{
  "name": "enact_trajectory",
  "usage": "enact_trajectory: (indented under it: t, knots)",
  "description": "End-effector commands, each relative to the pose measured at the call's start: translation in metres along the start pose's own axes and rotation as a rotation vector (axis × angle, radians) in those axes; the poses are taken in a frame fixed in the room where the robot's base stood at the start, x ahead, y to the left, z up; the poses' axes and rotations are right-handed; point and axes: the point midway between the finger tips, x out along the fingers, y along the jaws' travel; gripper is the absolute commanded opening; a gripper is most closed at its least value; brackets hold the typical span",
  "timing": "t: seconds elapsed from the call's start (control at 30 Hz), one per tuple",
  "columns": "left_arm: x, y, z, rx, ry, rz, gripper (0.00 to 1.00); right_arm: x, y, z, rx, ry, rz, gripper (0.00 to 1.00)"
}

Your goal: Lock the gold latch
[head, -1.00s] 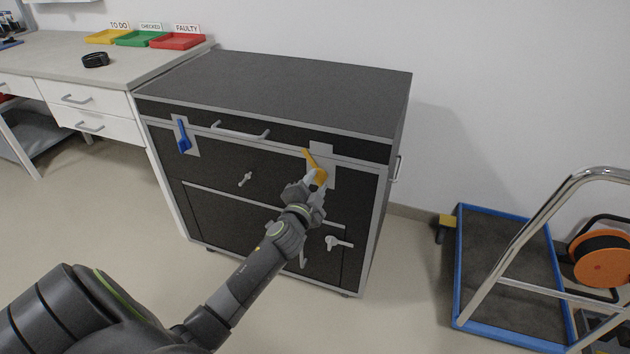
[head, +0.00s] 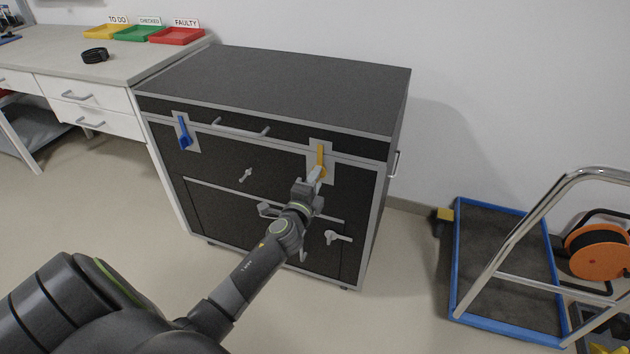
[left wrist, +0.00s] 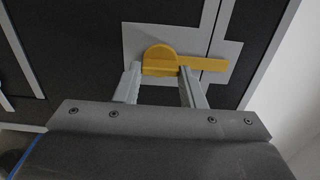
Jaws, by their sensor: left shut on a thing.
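The gold latch (head: 321,158) is on a pale plate at the upper right of the black case's front. Its lever points straight up in the head view. In the left wrist view the gold latch (left wrist: 160,60) shows its round hub between my fingertips, with the lever reaching right. My left gripper (head: 315,174) comes from below and is shut on the latch's hub; its two fingers (left wrist: 160,75) sit on either side of it. The blue latch (head: 184,133) is on the upper left of the case front, its lever pointing up and slightly left. My right gripper is not in view.
The black case (head: 270,85) has a handle (head: 240,131) and small silver knobs (head: 338,237) on its front. A bench (head: 130,62) with coloured trays stands left. A blue-edged cart (head: 505,270) stands right.

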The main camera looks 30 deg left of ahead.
Motion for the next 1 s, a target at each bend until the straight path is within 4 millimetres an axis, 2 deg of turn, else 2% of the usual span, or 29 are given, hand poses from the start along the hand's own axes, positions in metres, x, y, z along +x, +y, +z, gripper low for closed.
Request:
enact_trajectory:
  t: [0.4, 0.43, 0.6, 0.87, 1.0]
  knots:
    - [-0.0005, 0.0018, 0.0, 0.011, 0.0, 0.003, 0.0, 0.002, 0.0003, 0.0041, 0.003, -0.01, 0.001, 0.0]
    - [-0.0006, 0.0018, 0.0, 0.011, 0.0, 0.003, 0.38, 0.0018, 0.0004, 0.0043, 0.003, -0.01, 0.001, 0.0]
    - [-0.0004, 0.0013, 0.0, 0.009, 0.0, 0.002, 0.58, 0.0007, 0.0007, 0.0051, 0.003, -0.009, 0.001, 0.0]
    - [-0.0005, 0.0006, 0.0, 0.008, 0.0, 0.001, 0.58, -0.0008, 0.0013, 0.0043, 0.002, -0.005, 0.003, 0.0]
    - [-0.0085, 0.0011, 0.0001, 0.007, 0.0, 0.002, 0.58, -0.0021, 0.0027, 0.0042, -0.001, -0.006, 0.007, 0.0]
